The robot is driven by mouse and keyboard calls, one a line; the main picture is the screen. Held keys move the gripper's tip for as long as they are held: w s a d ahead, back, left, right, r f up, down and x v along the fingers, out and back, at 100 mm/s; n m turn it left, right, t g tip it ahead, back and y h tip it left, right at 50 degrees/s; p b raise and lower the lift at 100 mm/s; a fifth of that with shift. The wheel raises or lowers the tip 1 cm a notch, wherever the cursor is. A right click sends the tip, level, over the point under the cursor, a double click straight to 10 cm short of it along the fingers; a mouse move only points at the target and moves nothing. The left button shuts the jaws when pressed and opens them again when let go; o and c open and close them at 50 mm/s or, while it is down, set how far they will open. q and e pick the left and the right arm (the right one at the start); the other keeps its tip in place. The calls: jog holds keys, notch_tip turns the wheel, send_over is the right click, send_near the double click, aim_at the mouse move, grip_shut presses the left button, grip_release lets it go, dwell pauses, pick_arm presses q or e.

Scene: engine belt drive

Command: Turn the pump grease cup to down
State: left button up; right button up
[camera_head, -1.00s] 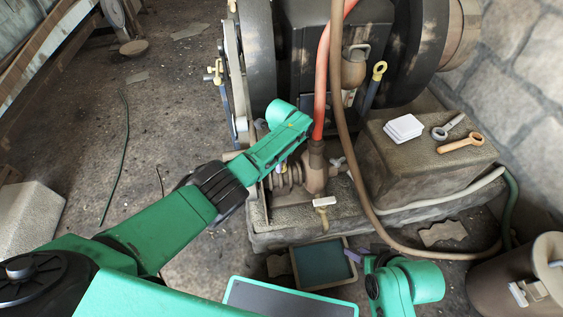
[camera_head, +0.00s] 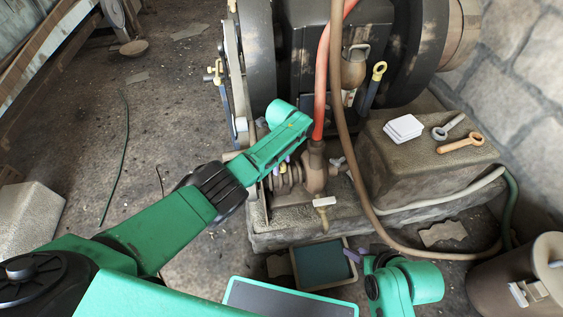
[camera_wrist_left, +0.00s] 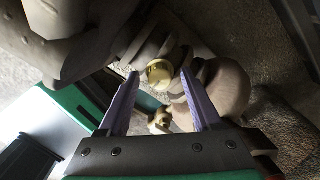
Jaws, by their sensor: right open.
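The pump (camera_head: 316,168) is a brown ribbed body on the stone base below the engine. In the left wrist view a round brass cup (camera_wrist_left: 160,72), which looks like the grease cup, sits on the pump between my left fingertips. My left gripper (camera_wrist_left: 160,77) is open, with a purple finger on either side of the cup and visible gaps. In the head view my left gripper (camera_head: 282,165) is at the pump's left side, partly hidden by my forearm. My right gripper (camera_head: 352,255) is low at the front, open, its tips partly hidden by my arm.
A smaller brass fitting (camera_wrist_left: 160,121) lies nearer my left palm. A cream T-handle (camera_head: 324,203) stands in front of the pump. A red hose (camera_head: 322,80) and a brown hose (camera_head: 346,150) hang close by. A blue-floored tray (camera_head: 322,264) lies below.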

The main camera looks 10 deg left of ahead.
aim_at(281, 164)
jog(key=shift+r, duration=0.1)
pick_arm(q)
jog(key=shift+r, duration=0.1)
notch_tip(281, 164, up, 3)
jog(key=shift+r+p, duration=0.15)
jog(key=shift+p, duration=1.05)
notch_tip(281, 164, up, 3)
jog(key=shift+r+p, duration=0.1)
jog(key=shift+p, duration=0.9)
pick_arm(e)
jog(key=s+d+r+g+h, duration=0.2)
jog(key=s+d+r+g, duration=0.15)
jog(key=d, duration=0.25)
pick_arm(q)
notch_tip(281, 164, up, 8)
jog(key=p, duration=0.2)
jog(key=shift+p, duration=0.4)
pick_arm(e)
notch_tip(281, 164, down, 11)
jog(key=d+m, duration=0.1)
jog(key=shift+s+r+h, duration=0.2)
jog(key=shift+s+h, duration=0.1)
jog(key=shift+s, duration=0.05)
